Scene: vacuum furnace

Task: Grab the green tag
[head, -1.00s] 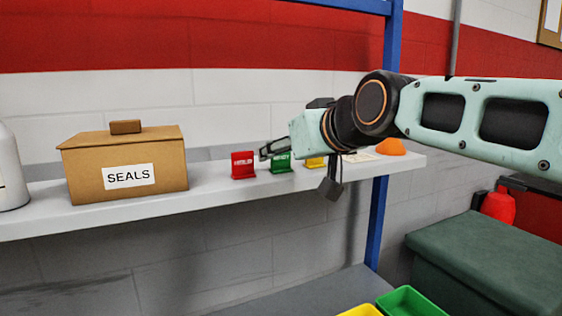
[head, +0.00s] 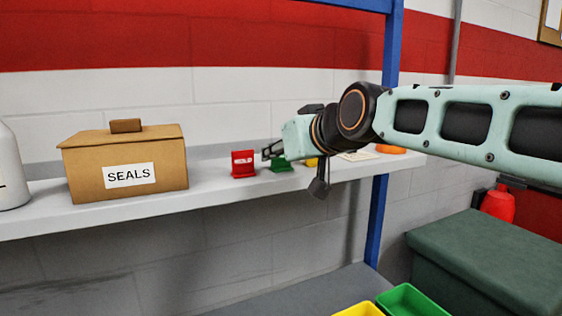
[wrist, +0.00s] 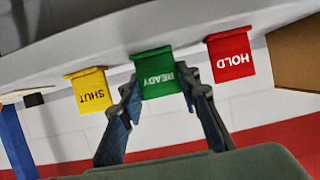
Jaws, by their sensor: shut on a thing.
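The green tag (wrist: 158,72), marked READY, stands on the shelf between the other two tags in the wrist view, where the picture is upside down. My gripper (wrist: 160,92) has one finger on each side of it and is shut on it. In the head view the green tag (head: 281,163) is partly hidden by my gripper (head: 273,151). The tag's base appears to be still on the shelf.
A red HOLD tag (head: 243,163) stands close to the left, and a yellow SHUT tag (wrist: 90,90) on the other side. A SEALS box (head: 125,165) and white bottle (head: 10,170) are further left on the shelf (head: 110,215). A blue post (head: 377,215) stands at right.

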